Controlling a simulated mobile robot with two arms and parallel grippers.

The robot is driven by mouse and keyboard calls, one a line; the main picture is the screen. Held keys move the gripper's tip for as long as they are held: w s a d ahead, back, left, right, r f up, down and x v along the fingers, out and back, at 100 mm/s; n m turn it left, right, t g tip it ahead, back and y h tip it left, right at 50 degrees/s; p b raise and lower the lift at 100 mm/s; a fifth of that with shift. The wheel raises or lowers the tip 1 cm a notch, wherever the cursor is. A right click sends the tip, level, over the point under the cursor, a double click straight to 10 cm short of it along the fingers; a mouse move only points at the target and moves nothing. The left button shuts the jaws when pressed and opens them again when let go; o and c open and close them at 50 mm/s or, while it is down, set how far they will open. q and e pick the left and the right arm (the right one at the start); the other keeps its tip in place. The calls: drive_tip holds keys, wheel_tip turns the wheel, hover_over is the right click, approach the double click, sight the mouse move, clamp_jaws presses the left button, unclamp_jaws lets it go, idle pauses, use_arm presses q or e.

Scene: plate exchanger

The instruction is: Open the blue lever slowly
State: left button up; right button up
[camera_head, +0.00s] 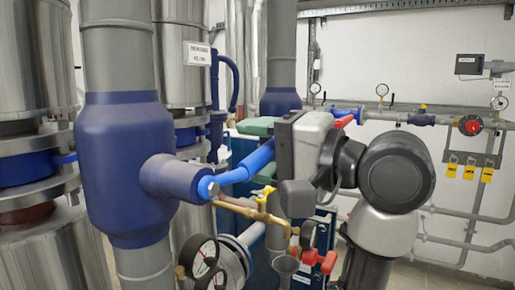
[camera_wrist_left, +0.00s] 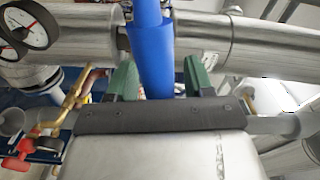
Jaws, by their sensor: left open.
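The bright blue lever (camera_head: 238,172) runs from the stub of the dark blue valve body (camera_head: 125,165) up and right towards my left gripper. My left gripper (camera_head: 260,140) is at the lever's outer end, and one green finger shows behind the lever. In the left wrist view the blue lever (camera_wrist_left: 152,55) lies between the two green fingers of my left gripper (camera_wrist_left: 160,70). Gaps show on both sides, so the gripper is open around the lever and not clamped on it. The lever's outer tip is hidden by the gripper body. My right gripper is not in view.
A brass pipe with a yellow-handled valve (camera_head: 264,195) runs just below the lever. Round gauges (camera_head: 203,256) and a red-handled valve (camera_head: 320,260) sit lower down. Large silver pipes stand at the left. Wall pipes with yellow tags (camera_head: 468,172) are at the far right.

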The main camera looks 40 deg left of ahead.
use_arm(q)
drive_tip(key=shift+d, duration=0.1)
drive_tip(key=shift+w+d, duration=0.1)
drive_tip(key=shift+d, duration=0.2)
drive_tip(key=b+v, duration=0.2)
drive_tip(key=v, duration=0.8)
drive_tip(key=shift+b, duration=0.4)
drive_tip(key=shift+w, duration=0.1)
